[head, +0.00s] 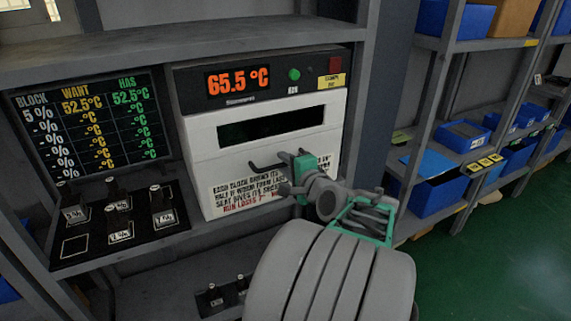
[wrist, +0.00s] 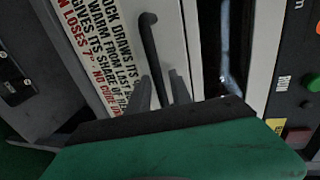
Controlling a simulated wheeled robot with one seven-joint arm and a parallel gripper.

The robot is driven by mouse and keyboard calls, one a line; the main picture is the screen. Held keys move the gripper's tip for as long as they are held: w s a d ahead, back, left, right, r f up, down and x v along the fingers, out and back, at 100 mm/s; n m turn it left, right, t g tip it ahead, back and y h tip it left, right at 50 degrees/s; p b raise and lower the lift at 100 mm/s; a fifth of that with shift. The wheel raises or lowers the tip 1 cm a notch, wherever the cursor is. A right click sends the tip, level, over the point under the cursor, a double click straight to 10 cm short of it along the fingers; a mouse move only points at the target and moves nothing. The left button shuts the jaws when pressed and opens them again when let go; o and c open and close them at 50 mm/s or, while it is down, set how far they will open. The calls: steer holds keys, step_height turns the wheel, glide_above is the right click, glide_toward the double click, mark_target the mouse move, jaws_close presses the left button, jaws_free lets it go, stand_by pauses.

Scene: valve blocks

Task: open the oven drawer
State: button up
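The oven (head: 188,82) has a dark top panel reading 65.5 °C and a white front (head: 205,150) with a dark window slot (head: 270,124) and printed text below. A dark bar handle (head: 262,167) sticks out of the front below the slot. It also shows in the wrist view (wrist: 149,40). My gripper (head: 288,175) is at the handle, partly hiding it in the head view. In the wrist view its two fingers (wrist: 162,92) stand apart, one on each side of the handle's near end. Whether they touch the bar is unclear. The drawer front looks flush with the oven.
Several labelled valve blocks (head: 118,219) stand on a black tray (head: 75,262) at the left, under a board of temperatures (head: 90,128). More blocks (head: 220,297) sit on a lower shelf. Shelves with blue bins (head: 435,192) stand at the right. Green floor (head: 500,260) is clear there.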

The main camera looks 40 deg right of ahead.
jaws_close()
stand_by(1.1)
